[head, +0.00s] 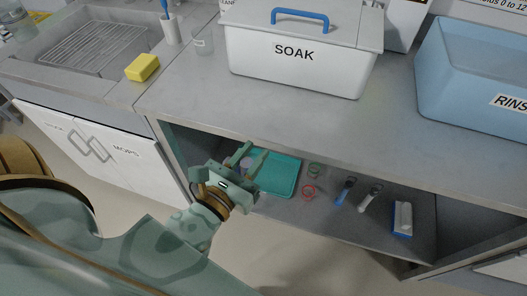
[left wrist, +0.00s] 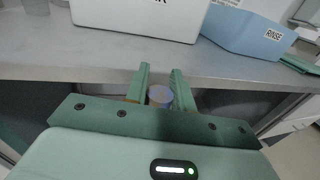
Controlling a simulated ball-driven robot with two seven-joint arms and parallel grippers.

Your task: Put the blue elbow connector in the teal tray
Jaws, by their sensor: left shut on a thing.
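My left gripper (head: 246,158) is shut on a small pale blue piece (head: 247,164), which looks like the blue elbow connector. In the left wrist view the piece shows between the fingers as a round bluish end (left wrist: 160,95) with a tan edge; its elbow shape cannot be made out. The teal tray (head: 285,178) lies on the low shelf under the counter. In the head view the gripper covers the tray's left part; I cannot tell how high the piece is above it. No right gripper shows.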

